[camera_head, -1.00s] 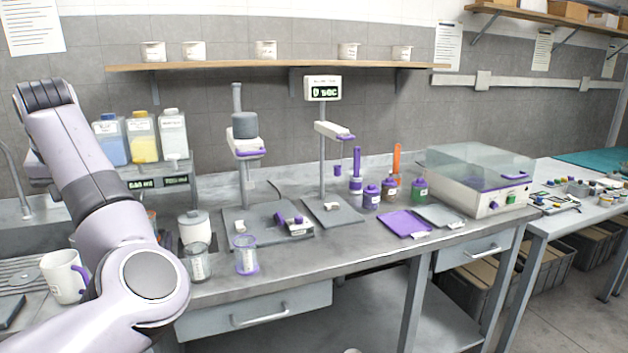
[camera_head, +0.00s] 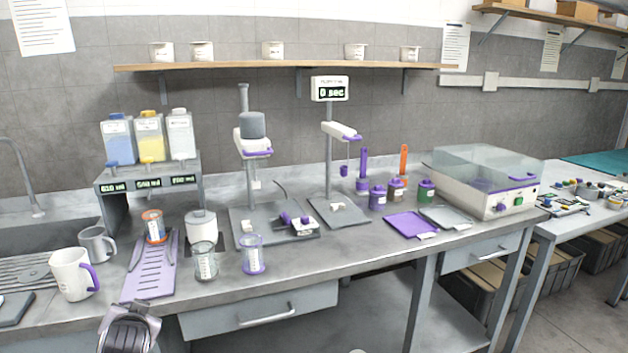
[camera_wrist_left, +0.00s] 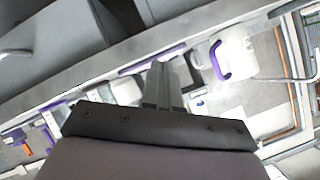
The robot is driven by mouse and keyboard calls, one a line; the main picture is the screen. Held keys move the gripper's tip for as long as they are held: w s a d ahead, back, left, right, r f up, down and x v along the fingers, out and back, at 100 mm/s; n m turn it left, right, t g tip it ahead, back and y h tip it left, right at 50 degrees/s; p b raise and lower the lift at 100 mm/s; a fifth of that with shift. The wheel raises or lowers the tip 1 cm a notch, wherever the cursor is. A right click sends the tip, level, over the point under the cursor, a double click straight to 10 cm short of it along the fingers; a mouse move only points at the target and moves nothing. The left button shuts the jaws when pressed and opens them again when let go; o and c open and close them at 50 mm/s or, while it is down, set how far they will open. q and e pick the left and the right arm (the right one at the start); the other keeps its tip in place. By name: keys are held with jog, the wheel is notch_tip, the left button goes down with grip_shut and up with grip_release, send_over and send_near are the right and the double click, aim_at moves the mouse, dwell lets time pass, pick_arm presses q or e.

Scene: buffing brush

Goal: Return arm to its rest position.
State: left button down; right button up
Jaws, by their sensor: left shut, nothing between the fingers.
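My left arm shows in the head view only as a dark ribbed part with a pale cuff at the bottom left, low in front of the bench's front edge. Its fingers cannot be made out there. In the left wrist view my left gripper (camera_wrist_left: 162,85) has its fingers together, shut and empty. That view is tilted, with blurred bench items beyond the fingers. My right gripper is in neither view.
The grey bench (camera_head: 350,262) holds a white mug (camera_head: 70,275), a purple slotted rack (camera_head: 150,277), two glass beakers and a clear-lidded machine (camera_head: 485,180). A drawer (camera_head: 260,309) sits below the front edge.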

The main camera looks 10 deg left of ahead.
pick_arm(q)
jog(key=s+d+f+m+t+h, duration=0.25)
jog(key=s+d+f+h, duration=0.35)
jog(key=s+d+f, duration=0.55)
jog(key=s+d+f+g+h, duration=0.1)
jog(key=s+d+f+h, duration=0.3)
jog(key=s+d, duration=0.8)
notch_tip(320, 180, down, 2)
jog(key=shift+s+d+f, duration=0.15)
jog(key=shift+d+f, duration=0.1)
jog(key=shift+d, duration=0.1)
